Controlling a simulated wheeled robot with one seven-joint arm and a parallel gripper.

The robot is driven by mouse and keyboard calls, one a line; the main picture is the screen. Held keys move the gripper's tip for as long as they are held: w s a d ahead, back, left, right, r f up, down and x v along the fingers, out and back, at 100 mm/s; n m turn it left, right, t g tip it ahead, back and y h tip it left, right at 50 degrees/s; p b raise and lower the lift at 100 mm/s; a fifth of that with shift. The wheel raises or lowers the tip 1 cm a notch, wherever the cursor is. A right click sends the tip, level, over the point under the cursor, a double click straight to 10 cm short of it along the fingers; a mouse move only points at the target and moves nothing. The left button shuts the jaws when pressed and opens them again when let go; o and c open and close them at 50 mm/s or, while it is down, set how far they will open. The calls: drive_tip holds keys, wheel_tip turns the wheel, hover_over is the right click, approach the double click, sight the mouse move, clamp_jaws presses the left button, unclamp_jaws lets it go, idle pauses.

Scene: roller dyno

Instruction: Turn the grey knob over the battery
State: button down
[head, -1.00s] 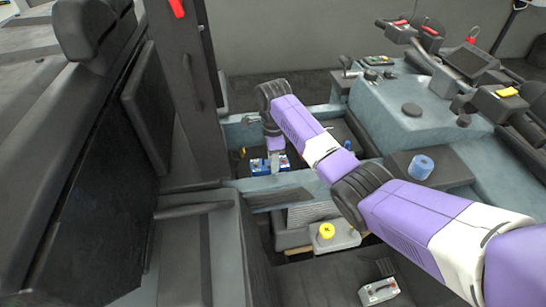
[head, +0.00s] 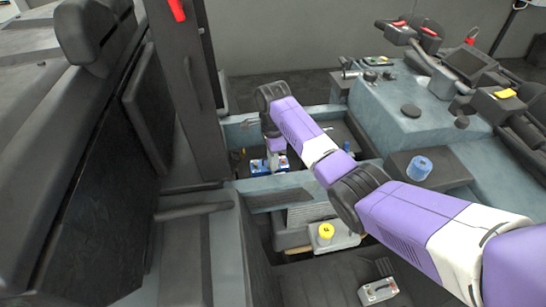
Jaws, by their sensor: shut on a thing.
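The blue battery (head: 257,167) sits in an open bay of the blue-grey vehicle body, left of centre in the head view. My gripper (head: 275,161) points down at the top of the battery, at the end of my purple and white arm. It is shut on the grey knob over the battery. The knob is small here and mostly hidden by the fingers, so how far it is turned cannot be read.
The bay's walls (head: 238,131) stand close around my gripper. A grey container with a yellow cap (head: 326,231) is in front. A blue cylinder (head: 420,167) stands at right on a dark box. A black seat (head: 85,190) and a dark post (head: 178,110) are at left.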

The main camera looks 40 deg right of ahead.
drive_tip(key=n+p, duration=0.2)
drive_tip(key=n, duration=0.2)
drive_tip(key=shift+a, duration=0.1)
drive_tip(key=n+p, duration=0.1)
drive_tip(key=n, duration=0.3)
drive_tip(key=n+p, duration=0.1)
drive_tip(key=n, duration=0.3)
drive_tip(key=shift+s, duration=0.1)
drive_tip(key=shift+f+n+p, duration=0.1)
drive_tip(key=shift+n+p, duration=0.25)
drive_tip(key=shift+n, duration=1.85)
drive_tip(key=c, duration=1.4)
unclamp_jaws()
drive_tip(key=shift+c, duration=0.2)
